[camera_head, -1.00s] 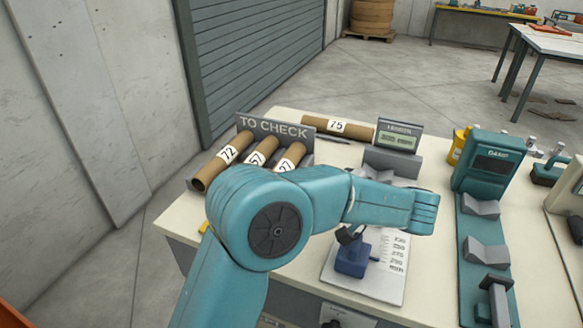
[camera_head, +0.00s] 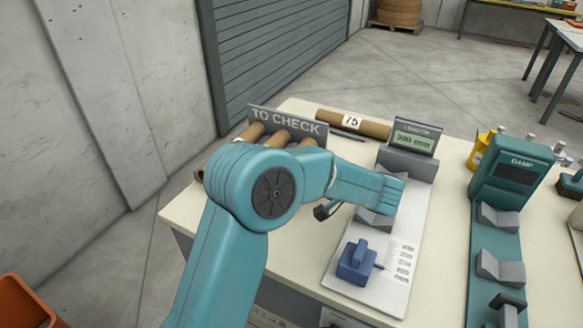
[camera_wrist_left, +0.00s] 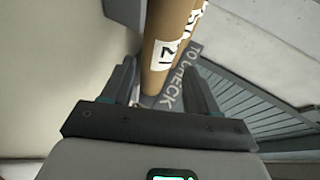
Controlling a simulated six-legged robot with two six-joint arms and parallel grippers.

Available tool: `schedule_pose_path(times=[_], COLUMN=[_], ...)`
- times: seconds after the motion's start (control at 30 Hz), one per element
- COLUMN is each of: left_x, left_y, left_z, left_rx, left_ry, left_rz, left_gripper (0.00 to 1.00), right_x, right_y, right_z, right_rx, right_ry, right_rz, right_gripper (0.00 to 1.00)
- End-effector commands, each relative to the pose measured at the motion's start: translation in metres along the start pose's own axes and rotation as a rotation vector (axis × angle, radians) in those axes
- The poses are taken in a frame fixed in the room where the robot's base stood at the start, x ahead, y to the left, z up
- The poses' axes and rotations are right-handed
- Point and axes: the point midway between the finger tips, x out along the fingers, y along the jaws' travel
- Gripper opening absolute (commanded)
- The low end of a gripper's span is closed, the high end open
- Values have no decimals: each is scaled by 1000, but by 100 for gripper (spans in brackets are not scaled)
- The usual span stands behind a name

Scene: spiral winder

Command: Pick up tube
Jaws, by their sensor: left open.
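Several brown cardboard tubes with white number labels lie in the "TO CHECK" rack (camera_head: 287,121). In the head view my left arm covers most of them; the tops of a left tube (camera_head: 250,132) and a middle tube (camera_head: 277,138) show. My left gripper (camera_wrist_left: 164,75) is open in the left wrist view. A labelled tube (camera_wrist_left: 170,50) appears between its two fingers in the picture, with no visible grip; the depth gap is unclear. In the head view the gripper is mostly hidden behind my arm. My right gripper is not in view.
Tube 75 (camera_head: 345,122) lies behind the rack. A length gauge (camera_head: 414,139) reading 300 mm has a grey board with a blue slider block (camera_head: 356,262). Bare tabletop (camera_head: 285,245) lies in front.

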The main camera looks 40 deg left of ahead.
Motion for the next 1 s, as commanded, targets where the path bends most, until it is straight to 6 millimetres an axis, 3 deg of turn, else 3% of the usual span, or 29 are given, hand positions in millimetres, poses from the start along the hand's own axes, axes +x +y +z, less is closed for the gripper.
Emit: schedule_pose_path(times=[0.17,0.43,0.73,0.83,0.87,1.0], left_x=[14,54,59,59,59,59], left_y=[0,1,2,2,2,2], left_z=[0,2,2,2,2,2], left_rx=[1,1,0,0,0,0], left_ry=[-1,-1,1,1,1,1], left_rz=[-1,0,2,1,1,1], left_gripper=[59,59,59,27,21,21], right_x=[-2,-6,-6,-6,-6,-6], right_y=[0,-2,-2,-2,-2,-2], right_z=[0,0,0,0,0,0], right_rx=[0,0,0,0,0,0], right_ry=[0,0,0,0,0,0], right_rz=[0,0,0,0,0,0], right_gripper=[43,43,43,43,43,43])
